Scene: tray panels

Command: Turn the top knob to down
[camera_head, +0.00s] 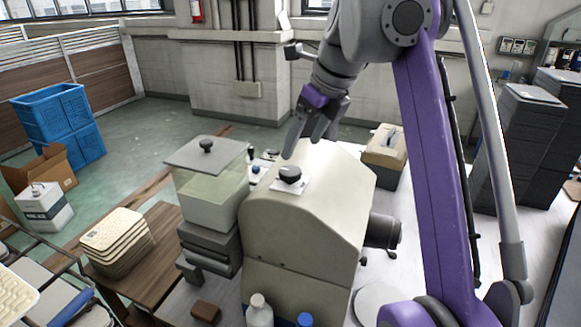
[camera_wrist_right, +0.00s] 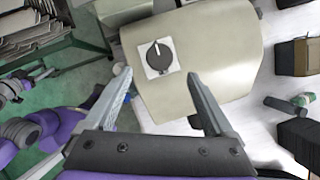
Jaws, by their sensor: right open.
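The top knob (camera_head: 290,174) is a round black dial on a white square plate, on the upper face of a cream machine (camera_head: 300,225). In the right wrist view the knob (camera_wrist_right: 158,54) has a white mark pointing toward the top of the picture. My right gripper (camera_head: 303,147) is open and empty, close above and behind the knob in the head view. In the right wrist view its fingertips (camera_wrist_right: 160,73) are spread, with the knob just beyond the gap between them. They appear apart from the knob. My left gripper is not in view.
A clear bin with a grey lid (camera_head: 206,157) stands left of the machine. Smaller controls (camera_head: 257,169) sit behind it. A beige case (camera_head: 385,147) lies at the back right. White and blue bottle tops (camera_head: 260,311) show in front. The space above the knob is free.

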